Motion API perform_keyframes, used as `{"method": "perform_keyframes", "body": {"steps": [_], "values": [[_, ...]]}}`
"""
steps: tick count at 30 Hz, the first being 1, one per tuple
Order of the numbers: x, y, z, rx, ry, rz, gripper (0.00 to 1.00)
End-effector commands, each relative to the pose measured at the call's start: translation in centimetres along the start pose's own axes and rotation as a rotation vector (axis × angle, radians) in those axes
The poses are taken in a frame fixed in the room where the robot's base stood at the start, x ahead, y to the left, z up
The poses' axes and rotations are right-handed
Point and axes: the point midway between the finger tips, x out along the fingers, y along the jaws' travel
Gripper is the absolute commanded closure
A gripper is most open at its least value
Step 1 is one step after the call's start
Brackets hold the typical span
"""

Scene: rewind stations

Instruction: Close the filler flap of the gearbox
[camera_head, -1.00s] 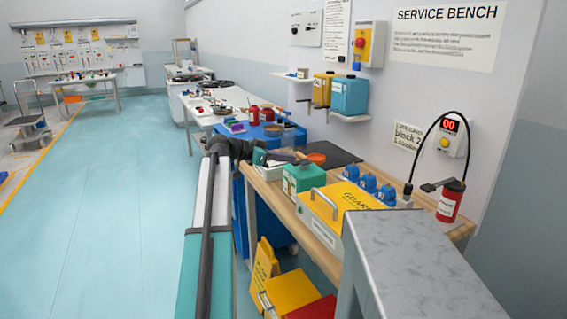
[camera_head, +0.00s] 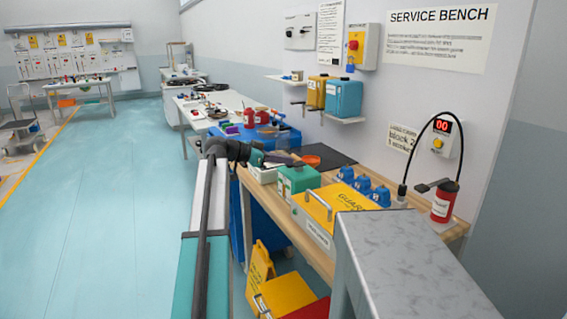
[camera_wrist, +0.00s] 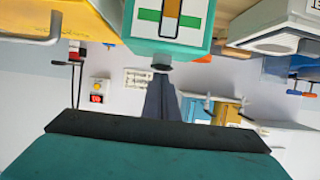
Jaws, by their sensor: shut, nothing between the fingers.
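The gearbox appears to be the green box (camera_head: 297,181) on the bench, left of the yellow guard box. In the wrist view, which is upside down, the gearbox (camera_wrist: 188,42) shows a white label with a green bar and an amber window. A small dark piece (camera_wrist: 161,62) sticks out from its top, possibly at the filler. I cannot make out the flap or how far open it is. My gripper (camera_head: 292,160) is shut and empty, just above the gearbox top. Its dark fingers (camera_wrist: 160,78) point at the small dark piece; I cannot tell whether they touch it.
The yellow guard box (camera_head: 334,205) with a metal handle stands right beside the gearbox. Several blue parts (camera_head: 362,184) and a red bottle (camera_head: 445,203) stand behind and right. A blue canister (camera_head: 343,98) is on a wall shelf. The floor at left (camera_head: 100,200) is clear.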

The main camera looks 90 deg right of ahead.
Motion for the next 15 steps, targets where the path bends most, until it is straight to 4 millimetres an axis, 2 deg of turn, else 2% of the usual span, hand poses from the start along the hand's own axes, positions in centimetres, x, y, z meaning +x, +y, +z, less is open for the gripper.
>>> {"method": "perform_keyframes", "body": {"steps": [5, 15], "values": [[0.84, 0.08, 0.11, 0.0, -0.007, 0.004, 1.0], [0.95, 0.06, -0.07, -0.001, -0.007, 0.002, 1.0]]}}
